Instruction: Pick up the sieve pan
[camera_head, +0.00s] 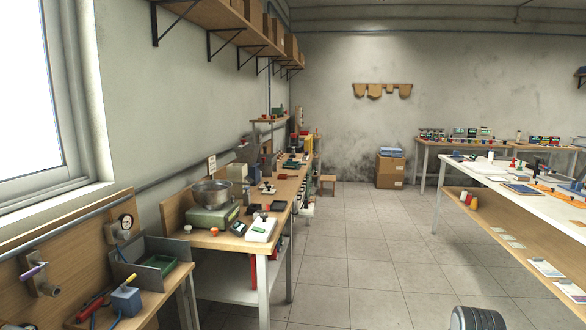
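A round silver metal pan (211,193), which looks like the sieve pan, sits on a green bench scale (213,216) at the near end of the long wooden workbench (250,243), left of centre. The pan is upright with its open side up. Whether it has a mesh bottom cannot be told from here. My gripper is not in view, and nothing is seen touching the pan.
A nearer bench on the left holds a green tray (158,273) and a blue block (126,301). Open tiled floor (370,255) lies between the workbench and a white table (500,184). A dark ribbed object (477,318) shows at the bottom edge.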

